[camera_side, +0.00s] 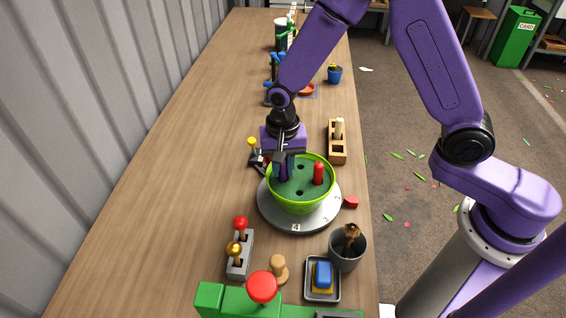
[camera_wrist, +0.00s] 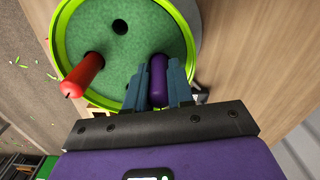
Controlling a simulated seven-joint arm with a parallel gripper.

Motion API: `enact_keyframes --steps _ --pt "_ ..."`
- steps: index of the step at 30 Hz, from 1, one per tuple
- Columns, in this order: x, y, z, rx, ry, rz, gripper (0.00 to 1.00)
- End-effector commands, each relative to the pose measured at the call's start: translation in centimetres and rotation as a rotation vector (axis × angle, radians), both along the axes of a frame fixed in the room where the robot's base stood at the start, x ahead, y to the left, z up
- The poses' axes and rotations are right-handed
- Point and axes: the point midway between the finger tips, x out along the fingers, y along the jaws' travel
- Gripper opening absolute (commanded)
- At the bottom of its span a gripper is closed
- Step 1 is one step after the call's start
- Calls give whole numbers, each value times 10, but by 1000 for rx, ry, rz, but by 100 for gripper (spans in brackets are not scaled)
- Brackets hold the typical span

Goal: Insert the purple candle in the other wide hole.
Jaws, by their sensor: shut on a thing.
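The purple candle (camera_wrist: 157,80) stands between the blue fingers of my gripper (camera_wrist: 158,88) in the wrist view, its far end against the green foam. In the side view my gripper (camera_side: 286,165) points down at the left part of the lime-green bowl (camera_side: 300,208). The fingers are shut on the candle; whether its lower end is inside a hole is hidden. A red candle (camera_side: 319,173) stands in the foam on the right. The green foam (camera_side: 296,187) shows an empty dark hole (camera_side: 299,193) near the front and another near the back.
The bowl sits on a grey numbered turntable (camera_side: 270,213). Close by are a red block (camera_side: 351,201), a wooden holder (camera_side: 337,150), a grey pot (camera_side: 348,254) and a small tray with a sponge (camera_side: 322,278). The table's left side is clear.

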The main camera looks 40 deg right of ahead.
Motion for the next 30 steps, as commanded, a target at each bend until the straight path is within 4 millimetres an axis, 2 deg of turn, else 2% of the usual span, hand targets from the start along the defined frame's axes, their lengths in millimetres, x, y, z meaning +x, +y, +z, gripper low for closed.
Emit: enact_keyframes --steps 10,11,12,13,14,23,26,30 --pt "0 0 -8 0 1 0 0" --pt "0 0 -8 -1 1 0 26" --pt "0 0 -7 -1 1 0 39" --pt "0 0 -7 -1 1 0 48" --pt "0 0 -7 0 0 0 52" --pt "1 1 -6 3 -4 2 52" --pt "2 2 -1 5 -8 2 52" --pt "3 2 17 7 -12 1 52"
